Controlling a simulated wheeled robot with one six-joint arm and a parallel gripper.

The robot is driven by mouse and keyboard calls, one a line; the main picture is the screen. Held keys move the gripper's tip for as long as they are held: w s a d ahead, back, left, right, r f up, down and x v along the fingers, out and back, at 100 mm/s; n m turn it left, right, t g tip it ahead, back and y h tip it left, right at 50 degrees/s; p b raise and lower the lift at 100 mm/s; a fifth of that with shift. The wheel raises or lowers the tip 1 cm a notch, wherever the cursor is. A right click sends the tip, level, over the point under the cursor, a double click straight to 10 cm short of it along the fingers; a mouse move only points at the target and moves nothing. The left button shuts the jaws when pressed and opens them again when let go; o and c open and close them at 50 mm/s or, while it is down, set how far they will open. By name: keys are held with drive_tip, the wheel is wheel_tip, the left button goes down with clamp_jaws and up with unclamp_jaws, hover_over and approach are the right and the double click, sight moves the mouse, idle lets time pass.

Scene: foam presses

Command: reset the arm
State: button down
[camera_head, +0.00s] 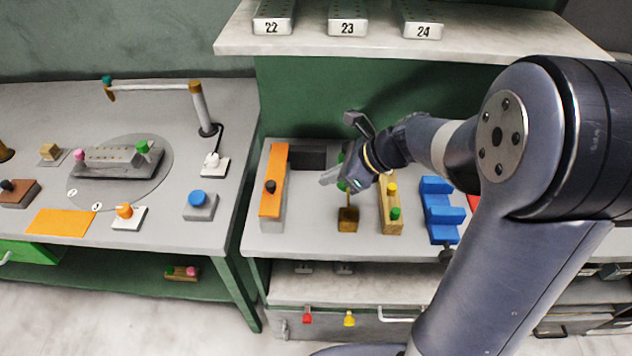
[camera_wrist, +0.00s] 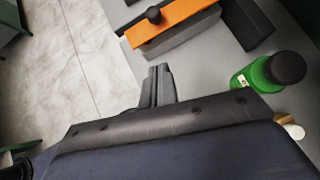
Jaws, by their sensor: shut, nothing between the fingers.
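My gripper (camera_head: 330,178) is above the right-hand bench in the head view, pointing left. Its fingers are together and empty. A green bottle with a black cap (camera_wrist: 262,74) stands to the right of the fingers in the wrist view.
A wooden block with yellow and green knobs (camera_head: 390,212) and a blue stepped holder (camera_head: 437,222) stand on the bench. A shelf (camera_head: 300,42) with numbered metal blocks hangs above. The left bench (camera_head: 230,120) carries a lamp, buttons and a round plate.

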drive_tip(key=shift+d+r, duration=0.25)
drive_tip(key=shift+d, duration=0.05)
drive_tip(key=shift+a+f, duration=0.1)
approach(276, 192)
wheel_tip(276, 192, down, 4)
drive_tip(key=a, duration=0.1)
drive_tip(key=w+a, duration=0.1)
drive_tip(key=a, duration=0.1)
drive_tip(key=shift+w+a, duration=0.1)
drive_tip(key=shift+a, duration=0.3)
drive_tip(key=shift+d, duration=0.1)
